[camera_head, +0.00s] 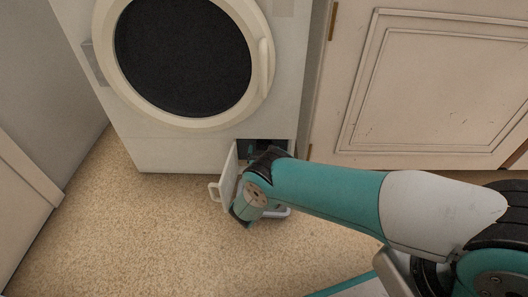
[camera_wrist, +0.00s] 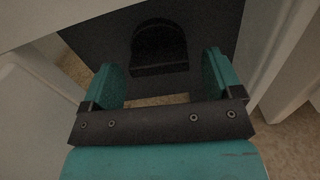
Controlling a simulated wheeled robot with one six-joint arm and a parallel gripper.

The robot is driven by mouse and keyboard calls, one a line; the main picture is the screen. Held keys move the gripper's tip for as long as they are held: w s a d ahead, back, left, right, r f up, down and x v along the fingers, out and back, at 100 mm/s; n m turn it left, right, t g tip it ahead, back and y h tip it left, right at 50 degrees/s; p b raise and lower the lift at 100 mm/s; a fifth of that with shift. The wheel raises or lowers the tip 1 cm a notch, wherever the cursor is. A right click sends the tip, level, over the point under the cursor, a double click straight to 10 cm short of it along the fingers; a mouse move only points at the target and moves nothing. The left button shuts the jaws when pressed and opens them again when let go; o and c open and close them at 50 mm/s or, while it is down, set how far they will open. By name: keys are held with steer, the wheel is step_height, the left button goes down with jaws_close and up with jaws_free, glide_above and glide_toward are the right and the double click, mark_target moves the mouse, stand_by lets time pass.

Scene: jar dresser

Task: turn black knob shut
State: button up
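The black knob (camera_wrist: 158,44) shows in the wrist view as a dark rounded shape on a dark panel (camera_wrist: 98,40). My gripper (camera_wrist: 160,66) is open in front of it, with one teal finger to each side and lower in the picture. The knob lies ahead between the fingers, and I see no finger touching it. In the head view my wrist reaches to the small dark opening (camera_head: 281,146) low on the washing machine (camera_head: 190,152). My arm hides the knob there, and my fingers are mostly hidden.
A small white flap door (camera_head: 229,173) stands open left of the opening, close beside my wrist. A pale tray-like thing (camera_head: 281,212) lies on the floor under my wrist. A white cabinet (camera_head: 430,90) stands to the right. The speckled floor (camera_head: 140,235) is free at the front left.

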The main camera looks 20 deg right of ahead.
steer(key=c, duration=0.9)
steer(key=shift+m, duration=0.3)
steer(key=m, duration=0.8)
steer(key=shift+a, duration=0.15)
steer(key=m+p, duration=0.1)
steer(key=m, duration=0.3)
steer(key=shift+r, duration=0.1)
steer(key=shift+m+p, duration=0.4)
steer(key=shift+m, duration=1.8)
steer(key=o, duration=0.9)
